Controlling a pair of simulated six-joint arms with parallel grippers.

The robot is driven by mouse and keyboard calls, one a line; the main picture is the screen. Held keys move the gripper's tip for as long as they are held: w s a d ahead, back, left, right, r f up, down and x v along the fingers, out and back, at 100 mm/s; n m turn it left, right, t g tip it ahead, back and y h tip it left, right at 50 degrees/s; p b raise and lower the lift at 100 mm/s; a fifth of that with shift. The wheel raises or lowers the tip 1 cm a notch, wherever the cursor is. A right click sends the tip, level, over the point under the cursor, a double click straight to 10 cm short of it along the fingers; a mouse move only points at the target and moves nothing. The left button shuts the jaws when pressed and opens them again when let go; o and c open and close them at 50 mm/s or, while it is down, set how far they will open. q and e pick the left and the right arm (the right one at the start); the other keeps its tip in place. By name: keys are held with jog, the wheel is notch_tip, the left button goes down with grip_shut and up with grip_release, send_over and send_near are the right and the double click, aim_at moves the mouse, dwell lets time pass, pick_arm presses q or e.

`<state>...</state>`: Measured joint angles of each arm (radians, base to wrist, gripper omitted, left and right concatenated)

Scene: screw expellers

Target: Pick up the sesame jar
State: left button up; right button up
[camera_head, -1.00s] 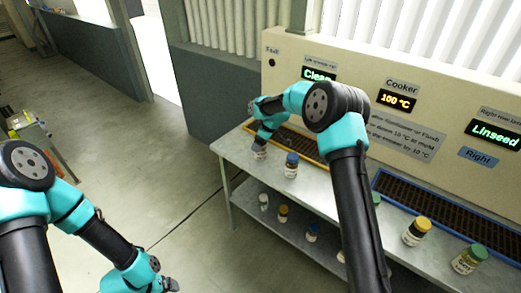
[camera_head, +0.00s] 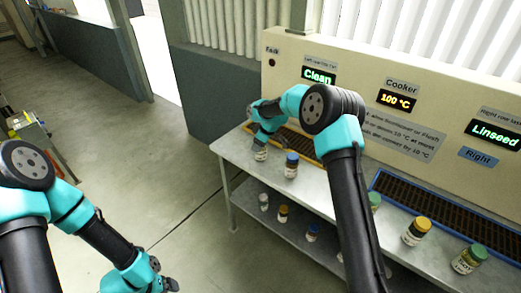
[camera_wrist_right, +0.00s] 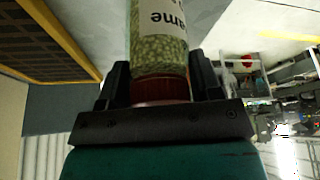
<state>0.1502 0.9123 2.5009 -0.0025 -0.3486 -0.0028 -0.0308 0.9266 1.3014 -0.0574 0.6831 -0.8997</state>
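The sesame jar (camera_wrist_right: 160,35) fills the top middle of the right wrist view. It holds pale seeds, has a dark red lid and a white label ending in "ame", upside down there. My right gripper (camera_wrist_right: 162,88) has a finger on each side of the lid, seemingly touching it, so it looks shut on the jar. In the head view the jar (camera_head: 260,154) shows below my right gripper (camera_head: 262,140) at the table's left end; whether its base touches the table is unclear. My left gripper (camera_head: 165,285) is at the bottom edge, its fingers too small to judge.
A blue-lidded jar (camera_head: 291,165) stands just right of the sesame jar. A yellow-lidded jar (camera_head: 416,231) and a green-lidded jar (camera_head: 468,259) stand farther right. An orange-edged grate (camera_head: 312,150) lies behind. Several jars stand on the lower shelf (camera_head: 275,235).

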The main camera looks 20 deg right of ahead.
jog(key=c, duration=0.5)
jog(key=shift+r, duration=0.1)
jog(key=shift+c, duration=0.2)
jog(key=shift+r, duration=0.45)
notch_tip(320, 180, up, 3)
jog(key=shift+s+f, duration=0.1)
jog(key=shift+f, duration=0.1)
jog(key=s+a+r, duration=0.1)
jog(key=s+a, duration=0.3)
jog(key=s, duration=1.1)
jog(key=shift+a+r, duration=0.15)
jog(key=shift+a, duration=0.05)
jog(key=shift+s, duration=0.1)
